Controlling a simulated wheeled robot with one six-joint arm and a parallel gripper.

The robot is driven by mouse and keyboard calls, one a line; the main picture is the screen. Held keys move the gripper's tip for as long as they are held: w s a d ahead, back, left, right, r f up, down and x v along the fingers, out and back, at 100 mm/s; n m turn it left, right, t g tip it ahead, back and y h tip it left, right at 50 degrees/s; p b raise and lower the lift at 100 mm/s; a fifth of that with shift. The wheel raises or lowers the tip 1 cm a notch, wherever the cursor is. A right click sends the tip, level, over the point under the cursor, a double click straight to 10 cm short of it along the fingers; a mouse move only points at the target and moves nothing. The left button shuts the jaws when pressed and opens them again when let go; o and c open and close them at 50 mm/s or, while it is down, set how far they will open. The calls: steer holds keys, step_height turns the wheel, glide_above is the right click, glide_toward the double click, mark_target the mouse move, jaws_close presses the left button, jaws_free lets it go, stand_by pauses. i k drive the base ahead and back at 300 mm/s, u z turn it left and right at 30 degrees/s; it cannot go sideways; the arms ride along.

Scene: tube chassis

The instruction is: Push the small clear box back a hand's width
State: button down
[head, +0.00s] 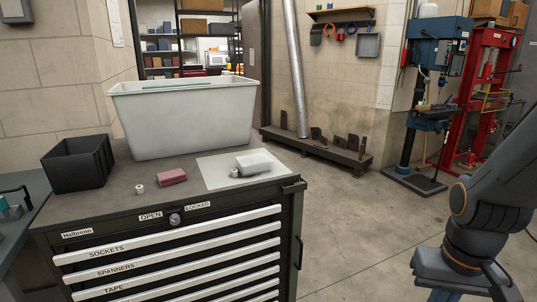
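The small clear box (256,159) looks whitish and translucent. It sits on a pale sheet (215,177) at the right of the cabinet top. A grey rounded metal piece (251,171) lies right at its front; I cannot tell whether they touch. My gripper is not in view; only part of my arm shows at the right edge, well apart from the box.
A large whitish tub (185,125) stands behind and left of the box on the tool cabinet (120,190). A black bin (78,165), a red block (172,177) and a small pale ring-like piece (140,189) are at left. Open floor lies right of the cabinet.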

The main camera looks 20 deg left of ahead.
mark_target(249, 164)
steer(key=u, duration=0.3)
steer(key=i, duration=0.75)
steer(key=u, duration=1.05)
steer(key=i, duration=0.55)
steer(key=u, duration=0.5)
